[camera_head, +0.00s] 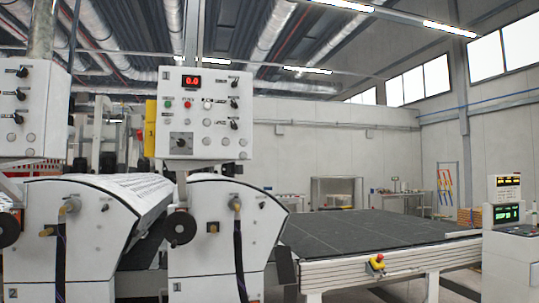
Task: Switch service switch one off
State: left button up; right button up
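A white control panel (203,115) marked 1 stands upright above the nearer right coater unit (215,230). It has a red display (191,80) reading 0.0, a green button (168,104), a red button (187,104) and several lamps. Black rotary switches sit in a column at its right side: an upper one (235,83), a middle one (234,103) and a lower one (234,124). A larger black knob (181,142) is at lower left. The labels are too small to read, so I cannot tell which is service switch one. Neither gripper shows.
A second white panel (30,110) with black switches stands at left above another coater unit (65,230). A dark conveyor table (380,238) extends right, with a red-and-yellow emergency stop (376,262) on its side. A console (508,225) stands at far right.

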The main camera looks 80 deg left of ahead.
aim_at(139, 133)
jog(key=u, duration=2.15)
